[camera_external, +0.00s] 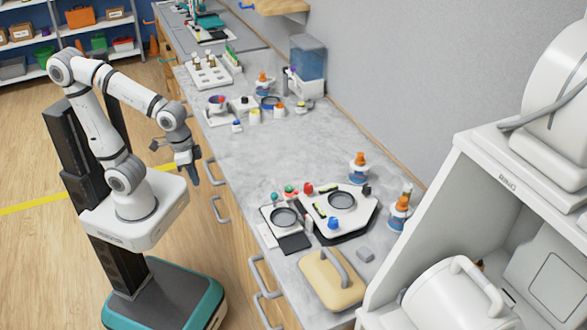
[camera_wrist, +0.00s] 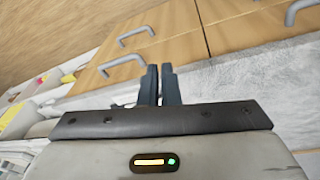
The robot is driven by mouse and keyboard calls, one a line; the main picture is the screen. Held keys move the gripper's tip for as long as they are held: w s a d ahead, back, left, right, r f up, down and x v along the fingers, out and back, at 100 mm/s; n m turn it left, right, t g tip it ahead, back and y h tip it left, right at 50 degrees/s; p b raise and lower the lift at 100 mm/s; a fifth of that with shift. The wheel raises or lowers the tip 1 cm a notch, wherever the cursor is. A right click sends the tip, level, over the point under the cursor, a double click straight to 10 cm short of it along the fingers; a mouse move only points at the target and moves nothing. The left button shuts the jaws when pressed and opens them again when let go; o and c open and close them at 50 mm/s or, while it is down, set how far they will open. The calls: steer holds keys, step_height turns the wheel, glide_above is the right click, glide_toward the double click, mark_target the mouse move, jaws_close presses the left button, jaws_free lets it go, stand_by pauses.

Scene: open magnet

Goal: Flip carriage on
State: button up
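No part in view is clearly recognisable as the carriage or its switch. A white lab machine (camera_external: 480,175) stands at the right edge, with a white drum (camera_external: 440,300) with a handle in its lower opening. A white hexagonal device (camera_external: 362,215) with a round dark-rimmed dish and small coloured knobs lies on the counter. My gripper (camera_external: 194,175) hangs beside the counter's left edge, over the floor side, far from both. In the wrist view my gripper's (camera_wrist: 160,70) two dark fingers are together with only a thin gap, holding nothing.
The marble counter (camera_external: 265,150) is clear in its middle. Near the hexagonal device are a smaller dish device (camera_external: 281,219), orange-capped bottles (camera_external: 359,167) and a tan block with a handle (camera_external: 331,280). Drawer handles (camera_external: 219,209) jut from the counter front; they also show in the wrist view (camera_wrist: 122,66).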

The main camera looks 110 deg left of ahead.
steer(key=w+a+n, duration=0.2)
steer(key=n, duration=0.2)
steer(key=w+a+r+n, duration=0.1)
steer(key=w+a+n, duration=0.1)
steer(key=w+n, duration=0.1)
steer(key=w+a+r+n+p, duration=0.1)
steer(key=w+a+n, duration=0.1)
steer(key=n, duration=0.3)
steer(key=shift+w+a+h, duration=0.25)
steer(key=shift+w+h, duration=0.15)
steer(key=shift+w, duration=0.1)
jaws_close()
steer(key=w+a+n+p, duration=0.1)
steer(key=w+a+n, duration=0.5)
steer(key=a+n, duration=0.3)
steer(key=n, duration=0.3)
steer(key=shift+f+h, duration=0.15)
steer(key=shift+h, duration=0.15)
steer(key=shift+d, duration=0.1)
steer(key=x, duration=1)
steer(key=shift+f, duration=0.15)
steer(key=w+d, duration=0.1)
steer(key=w+d+r+p, duration=0.1)
steer(key=shift+w, duration=0.35)
steer(key=shift+w+d, duration=0.1)
steer(key=shift+w, duration=0.15)
